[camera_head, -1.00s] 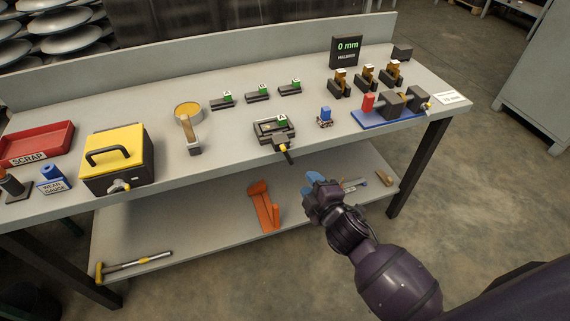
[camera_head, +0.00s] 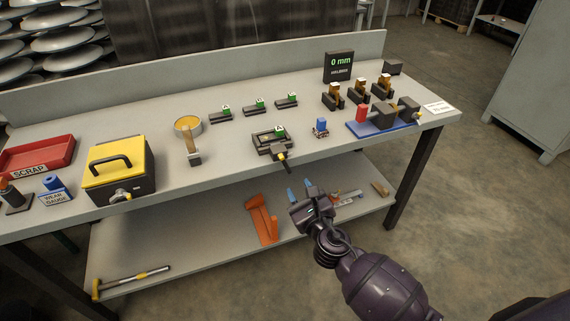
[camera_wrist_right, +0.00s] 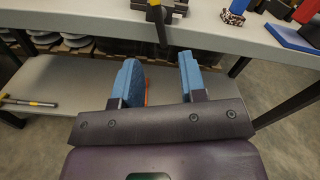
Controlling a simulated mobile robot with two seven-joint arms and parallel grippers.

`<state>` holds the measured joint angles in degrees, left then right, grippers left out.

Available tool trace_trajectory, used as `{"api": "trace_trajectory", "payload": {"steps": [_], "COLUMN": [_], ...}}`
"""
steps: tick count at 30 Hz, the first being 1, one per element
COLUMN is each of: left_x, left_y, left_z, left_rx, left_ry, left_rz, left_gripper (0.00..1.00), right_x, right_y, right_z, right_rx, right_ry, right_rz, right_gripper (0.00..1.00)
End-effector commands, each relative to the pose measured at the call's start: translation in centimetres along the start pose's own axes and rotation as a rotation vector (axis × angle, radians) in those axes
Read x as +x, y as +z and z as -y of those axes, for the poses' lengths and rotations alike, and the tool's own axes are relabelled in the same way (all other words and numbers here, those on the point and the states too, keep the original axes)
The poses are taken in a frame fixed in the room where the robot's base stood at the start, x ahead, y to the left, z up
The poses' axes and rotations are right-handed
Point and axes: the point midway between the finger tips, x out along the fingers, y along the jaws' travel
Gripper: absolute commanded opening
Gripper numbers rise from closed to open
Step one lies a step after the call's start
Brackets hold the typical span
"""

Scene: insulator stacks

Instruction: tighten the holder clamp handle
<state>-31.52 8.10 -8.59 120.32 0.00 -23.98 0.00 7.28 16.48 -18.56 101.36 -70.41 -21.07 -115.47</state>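The holder (camera_head: 268,140) is a dark clamp block on the bench top near the front edge. Its clamp handle (camera_head: 284,164) has a yellow collar and a black grip that sticks out over the front edge. In the right wrist view, the black handle (camera_wrist_right: 158,24) hangs down at the top, beyond and between my fingers. My right gripper (camera_head: 299,192) is in front of the bench, lower than the handle and apart from it. Its blue fingers (camera_wrist_right: 160,82) are spread with nothing between them. My left gripper is in neither view.
A yellow-lidded box (camera_head: 120,168) and red scrap tray (camera_head: 38,155) stand to the left. A blue-based fixture (camera_head: 383,121) stands to the right. An orange tool (camera_head: 262,219) lies on the lower shelf (camera_head: 190,245). The bench's front edge lies close above my right gripper.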

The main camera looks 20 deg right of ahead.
Motion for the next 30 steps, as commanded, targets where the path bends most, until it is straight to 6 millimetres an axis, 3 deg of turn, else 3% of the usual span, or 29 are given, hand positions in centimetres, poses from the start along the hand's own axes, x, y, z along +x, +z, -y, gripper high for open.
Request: {"api": "trace_trajectory", "payload": {"steps": [5, 21, 30], "left_x": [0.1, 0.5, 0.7], "left_y": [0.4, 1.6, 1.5], "left_z": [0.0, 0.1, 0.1], "left_rx": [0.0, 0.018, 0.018], "left_ry": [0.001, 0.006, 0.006], "left_rz": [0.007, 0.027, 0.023], "left_gripper": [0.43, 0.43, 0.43], "right_x": [1.0, 8.9, 10.7], "right_y": [0.0, -0.2, -0.1], "right_z": [0.0, -0.1, 0.0], "right_rx": [-0.013, -0.009, -0.009], "right_ry": [0.0, 0.001, 0.0], "right_rz": [0.0, -0.001, -0.002], "right_gripper": [0.38, 0.38, 0.38]}}
